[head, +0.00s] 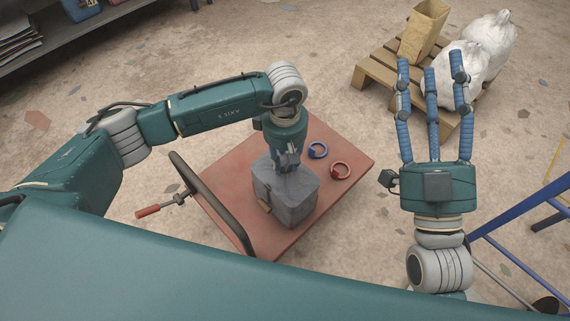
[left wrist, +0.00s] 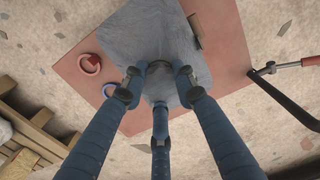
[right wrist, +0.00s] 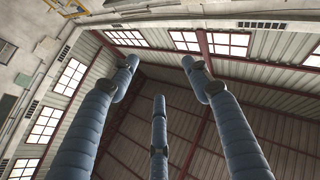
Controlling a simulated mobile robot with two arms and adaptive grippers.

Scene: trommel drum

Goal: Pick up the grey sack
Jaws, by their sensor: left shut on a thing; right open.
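The grey sack (head: 290,201) is a boxy grey bundle with a small brown tag on its side. It sits on a reddish flat cart (head: 340,150), and it also shows in the left wrist view (left wrist: 133,40). My left gripper (head: 287,160) comes down from above and is shut on the top of the sack; its blue fingers (left wrist: 158,75) close around a gathered neck. I cannot tell whether the sack is clear of the cart. My right gripper (head: 430,70) is open and empty, fingers pointing away from me; its wrist view shows fingers (right wrist: 160,90) against the roof.
A blue ring (head: 317,150) and a red ring (head: 340,170) lie on the cart beside the sack. The cart has a dark handle (head: 210,200). A wooden pallet (head: 375,75) with white sacks (head: 490,45) stands at the back right. A blue frame (head: 515,215) is at the right.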

